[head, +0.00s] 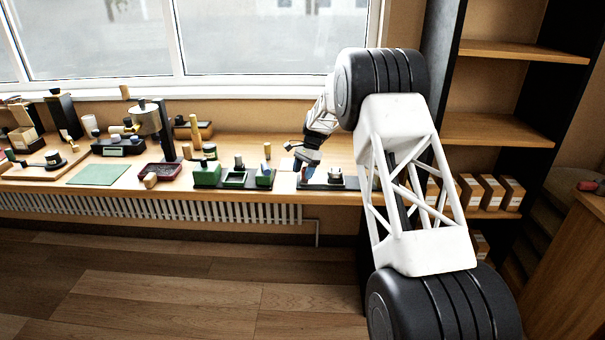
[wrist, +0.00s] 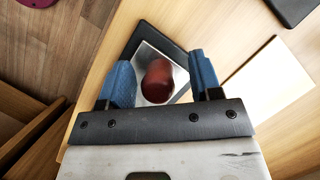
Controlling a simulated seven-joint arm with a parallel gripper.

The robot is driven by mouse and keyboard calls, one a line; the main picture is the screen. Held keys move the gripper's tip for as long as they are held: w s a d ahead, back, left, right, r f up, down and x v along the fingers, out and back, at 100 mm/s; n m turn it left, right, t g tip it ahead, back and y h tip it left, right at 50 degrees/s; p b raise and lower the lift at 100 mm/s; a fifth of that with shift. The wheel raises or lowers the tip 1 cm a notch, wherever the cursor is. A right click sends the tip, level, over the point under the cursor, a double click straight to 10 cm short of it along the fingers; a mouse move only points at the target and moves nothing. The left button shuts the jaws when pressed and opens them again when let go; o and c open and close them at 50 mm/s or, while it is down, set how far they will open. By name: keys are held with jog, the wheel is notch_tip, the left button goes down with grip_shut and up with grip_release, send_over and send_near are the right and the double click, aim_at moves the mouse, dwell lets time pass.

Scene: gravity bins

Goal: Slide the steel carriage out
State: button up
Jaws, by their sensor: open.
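The steel carriage (wrist: 178,75) shows in the wrist view as a bright metal plate on a dark base (wrist: 147,30). A rounded dark red knob (wrist: 157,82) stands over it. My gripper (wrist: 162,76) is open, with one blue finger on each side of the knob and a visible gap on both sides. In the head view my gripper (head: 307,170) is low over the left part of the dark base (head: 350,186), and a silver block (head: 336,174) shows on the base to its right. My fingers hide part of the base there.
A white sheet (wrist: 268,82) lies beside the base. In the head view a dark tray with green bins (head: 234,178) stands to the left, then a dark red tray (head: 160,172) and a green mat (head: 99,174). The bench's front edge is close to the base.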

jog(key=shift+v, duration=3.5)
jog(key=s+d+r+n+t+h, duration=0.1)
jog(key=s+d+r, duration=0.3)
jog(key=s+r, duration=0.5)
jog(key=s+d+r+n+t, duration=0.15)
jog(key=s+d+r, duration=0.35)
jog(key=s, duration=0.7)
jog(key=s+d+r+n+t+h, duration=0.15)
jog(key=s+d+r, duration=0.25)
jog(key=s+r, duration=0.5)
jog(key=s+d+f+n, duration=0.1)
jog(key=s+d+f, duration=0.1)
jog(key=s, duration=1.1)
jog(key=s+d+f+n+t, duration=0.1)
jog(key=s+d+f+n, duration=0.1)
jog(key=s, duration=1.2)
jog(key=s+d+f+n, duration=0.1)
jog(key=s+d+f, duration=0.2)
jog(key=s, duration=1.1)
jog(key=shift+d+f+n+t+h, duration=0.35)
jog(key=shift+d+n+t+h, duration=0.05)
jog(key=shift+d+h, duration=0.05)
